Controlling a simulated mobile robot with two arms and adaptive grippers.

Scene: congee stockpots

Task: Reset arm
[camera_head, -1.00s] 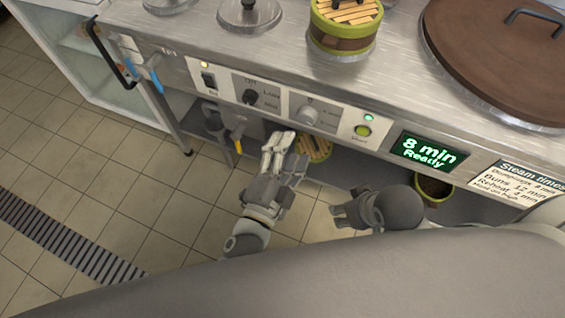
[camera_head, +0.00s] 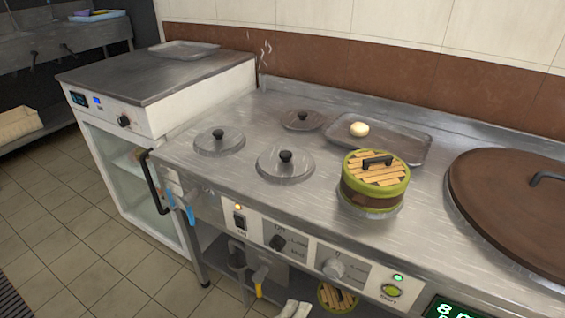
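My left gripper (camera_head: 294,309) shows only as pale grey finger tips at the bottom edge of the head view, below the counter's front panel. The rest of it is cut off, so its opening cannot be judged. My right gripper is out of the picture. Nothing in the visible part shows an object held.
The steel counter (camera_head: 240,185) carries lidded wells, a green-rimmed bamboo steamer (camera_head: 374,180), a tray (camera_head: 400,150) with a bun (camera_head: 359,129), and a large brown lid (camera_head: 515,205). A knob panel (camera_head: 290,248) lines its front. Tiled floor (camera_head: 80,240) lies open at left.

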